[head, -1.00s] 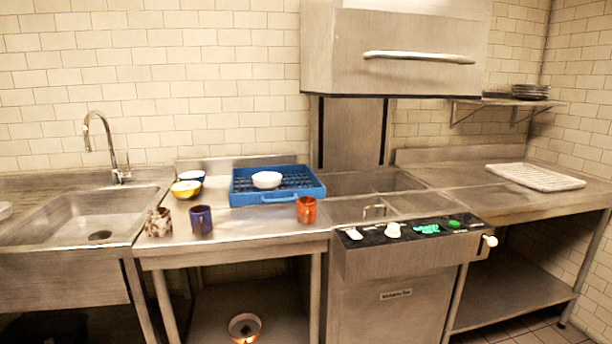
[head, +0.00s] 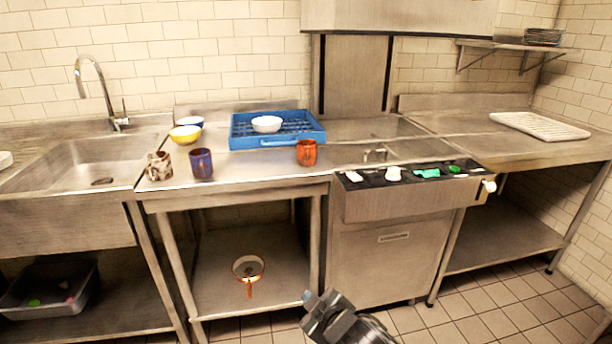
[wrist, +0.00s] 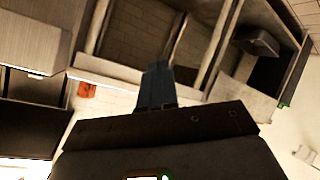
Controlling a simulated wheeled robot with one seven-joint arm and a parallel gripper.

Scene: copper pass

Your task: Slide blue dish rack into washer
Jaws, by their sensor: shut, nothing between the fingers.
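The blue dish rack (head: 240,136) sits on the steel counter left of the washer, with a white bowl (head: 267,123) in it. The washer (head: 393,268) has its hood (head: 400,14) raised, and its bay (head: 372,130) is open to the right of the rack. My gripper (head: 307,298) is low in front of the counter, between the lower shelf and the washer front, well away from the rack. Its fingers (wrist: 158,85) are together and empty in the wrist view. The rack cannot be made out in the wrist view.
An orange mug (head: 306,152) stands just in front of the rack's right corner. A blue mug (head: 202,164), a patterned mug (head: 159,166) and a yellow bowl (head: 185,134) stand left. The control panel (head: 410,174) juts forward.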

